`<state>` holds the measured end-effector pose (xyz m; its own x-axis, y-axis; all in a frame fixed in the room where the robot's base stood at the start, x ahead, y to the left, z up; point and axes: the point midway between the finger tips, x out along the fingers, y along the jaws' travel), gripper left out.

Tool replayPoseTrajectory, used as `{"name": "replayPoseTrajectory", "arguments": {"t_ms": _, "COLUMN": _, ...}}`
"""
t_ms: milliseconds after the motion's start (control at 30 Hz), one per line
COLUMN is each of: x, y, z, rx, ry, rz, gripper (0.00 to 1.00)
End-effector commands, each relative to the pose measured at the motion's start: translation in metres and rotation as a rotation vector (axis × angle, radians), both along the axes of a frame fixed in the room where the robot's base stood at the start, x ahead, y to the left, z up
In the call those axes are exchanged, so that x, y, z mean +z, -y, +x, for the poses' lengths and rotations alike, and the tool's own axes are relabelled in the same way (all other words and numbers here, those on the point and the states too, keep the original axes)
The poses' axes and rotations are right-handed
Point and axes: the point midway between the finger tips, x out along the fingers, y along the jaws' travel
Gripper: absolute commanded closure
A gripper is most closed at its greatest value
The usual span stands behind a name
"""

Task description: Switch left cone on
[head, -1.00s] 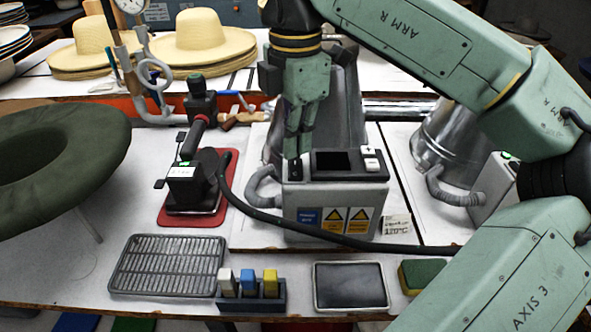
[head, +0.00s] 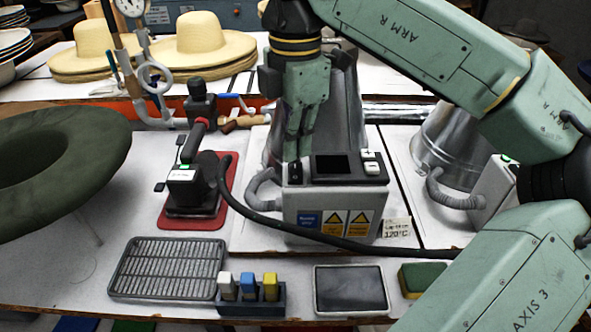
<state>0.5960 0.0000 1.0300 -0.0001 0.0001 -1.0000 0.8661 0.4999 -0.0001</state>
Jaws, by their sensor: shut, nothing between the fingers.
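The left cone (head: 348,115) is a metal cone, largely hidden behind my gripper and its control box (head: 330,215). The box has a black top panel with a dark display (head: 333,166), white plus and minus keys (head: 370,162) and a black rocker switch (head: 295,172) at its left end. My gripper (head: 294,158) points down with its fingers shut and empty, the tips right at or just above the switch. I cannot tell whether they touch it. The display is dark.
A second metal cone (head: 432,130) stands at the right, partly behind my arm. An iron (head: 196,185) rests on a red mat (head: 168,215), its black cable crossing before the box. A green hat (head: 60,160) fills the left. A rack (head: 168,268) and colored blocks (head: 249,285) lie in front.

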Motion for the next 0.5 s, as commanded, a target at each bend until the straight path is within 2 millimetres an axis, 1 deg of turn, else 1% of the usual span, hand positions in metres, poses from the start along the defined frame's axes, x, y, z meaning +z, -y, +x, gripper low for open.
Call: {"name": "replayPoseTrajectory", "arguments": {"t_ms": 500, "x": -0.0050, "y": 0.0000, "z": 0.0000, "rx": 0.000, "ry": 0.000, "rz": 0.000, "gripper": 1.00}}
